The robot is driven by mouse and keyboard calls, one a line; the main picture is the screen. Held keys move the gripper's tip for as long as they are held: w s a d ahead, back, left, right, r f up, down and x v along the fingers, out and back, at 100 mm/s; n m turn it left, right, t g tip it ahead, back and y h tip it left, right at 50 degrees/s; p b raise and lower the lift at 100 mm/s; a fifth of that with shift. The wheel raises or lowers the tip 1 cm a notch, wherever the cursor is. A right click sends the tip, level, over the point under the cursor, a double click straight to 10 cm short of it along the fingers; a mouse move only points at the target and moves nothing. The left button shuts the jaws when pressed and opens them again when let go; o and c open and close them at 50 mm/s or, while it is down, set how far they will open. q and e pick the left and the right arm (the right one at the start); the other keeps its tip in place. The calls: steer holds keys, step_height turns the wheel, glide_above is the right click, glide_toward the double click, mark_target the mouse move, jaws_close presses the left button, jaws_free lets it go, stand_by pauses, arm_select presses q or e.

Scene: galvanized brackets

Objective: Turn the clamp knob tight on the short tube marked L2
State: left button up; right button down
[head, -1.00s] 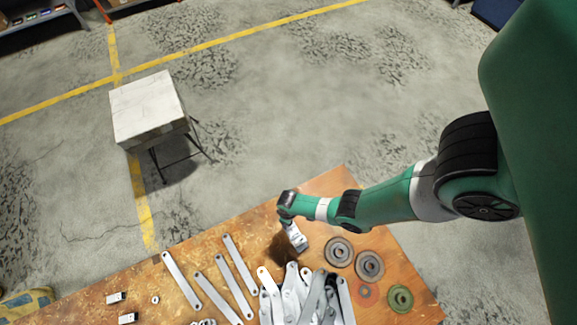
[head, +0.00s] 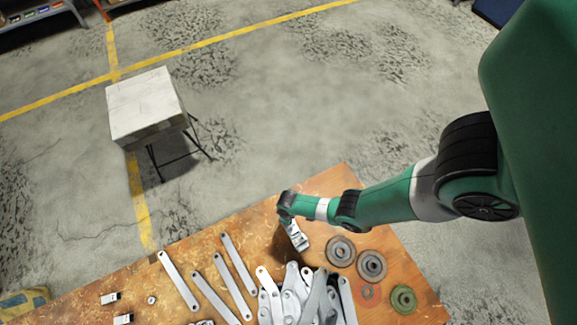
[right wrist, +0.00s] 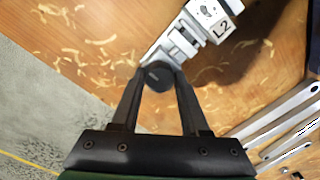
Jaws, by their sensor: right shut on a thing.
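The short tube marked L2 (right wrist: 212,18) is a pale metal piece with a black-on-white label, at the top of the right wrist view. A silver clamp (right wrist: 180,44) sits at its lower end. The round black clamp knob (right wrist: 157,77) is between the fingertips of my right gripper (right wrist: 157,80), which is shut on it. In the head view my right gripper (head: 287,219) points down over the wooden bench at the tube and clamp (head: 298,236); the knob is hidden there. My left gripper is not in view.
Several flat metal bars (head: 237,263) lie on the bench (head: 250,225) left of the gripper, with a heap of brackets (head: 290,295) in front. Grey discs (head: 341,251) and a green disc (head: 404,299) lie to the right. Wood shavings are scattered around the clamp.

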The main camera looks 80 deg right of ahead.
steer(key=m, duration=1.8)
steer(key=shift+c, duration=2.4)
jaws_free()
